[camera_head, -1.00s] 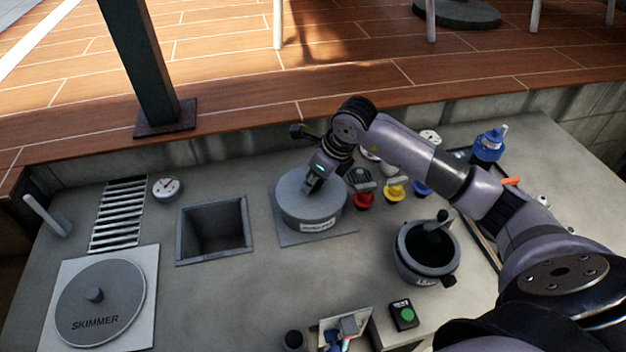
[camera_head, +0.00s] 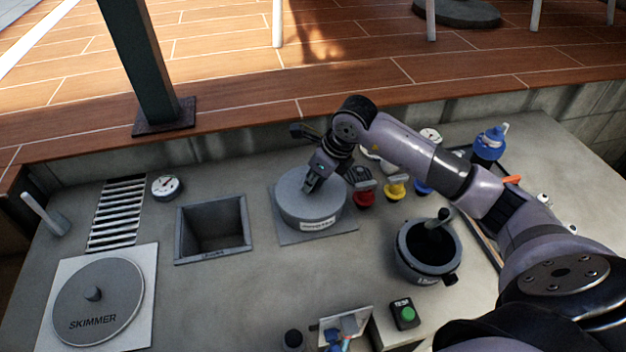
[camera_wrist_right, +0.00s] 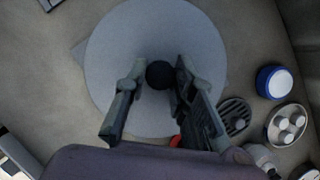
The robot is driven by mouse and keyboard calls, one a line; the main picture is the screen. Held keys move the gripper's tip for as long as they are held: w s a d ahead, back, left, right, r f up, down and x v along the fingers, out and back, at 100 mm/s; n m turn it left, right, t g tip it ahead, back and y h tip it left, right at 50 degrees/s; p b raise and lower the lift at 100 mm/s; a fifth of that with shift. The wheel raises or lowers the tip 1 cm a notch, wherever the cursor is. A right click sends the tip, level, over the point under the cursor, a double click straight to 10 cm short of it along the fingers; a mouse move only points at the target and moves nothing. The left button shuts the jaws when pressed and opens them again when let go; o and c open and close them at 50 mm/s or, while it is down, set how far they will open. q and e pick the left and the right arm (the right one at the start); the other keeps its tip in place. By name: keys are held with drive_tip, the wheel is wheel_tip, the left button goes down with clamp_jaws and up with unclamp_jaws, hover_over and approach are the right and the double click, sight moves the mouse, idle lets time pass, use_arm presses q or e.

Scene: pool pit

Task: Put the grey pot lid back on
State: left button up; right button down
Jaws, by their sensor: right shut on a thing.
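The grey pot (camera_head: 291,217) stands on a square plate near the middle of the counter, with a pale label on its front. The round grey lid (camera_head: 293,186) lies over its top and looks level; I cannot tell if it is fully seated. My right gripper (camera_head: 313,184) comes down from above onto the middle of the lid. In the right wrist view, the gripper (camera_wrist_right: 160,76) is shut on the dark knob (camera_wrist_right: 159,73) of the lid (camera_wrist_right: 125,40). My left gripper is not in view.
An open square pit (camera_head: 212,230) and the skimmer cover (camera_head: 112,292) are to the left. A dark round pot (camera_head: 428,246) stands to the right. Red (camera_head: 364,197) and yellow (camera_head: 394,190) valves are close beside the grey pot. A green button box (camera_head: 405,314) sits in front.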

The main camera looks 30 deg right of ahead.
drive_tip(key=c, duration=1.3)
unclamp_jaws()
drive_tip(key=shift+o, duration=0.3)
drive_tip(key=shift+o, duration=0.7)
drive_tip(key=shift+r+p, duration=1.4)
drive_tip(key=shift+r, duration=1.1)
drive_tip(key=shift+r, duration=0.1)
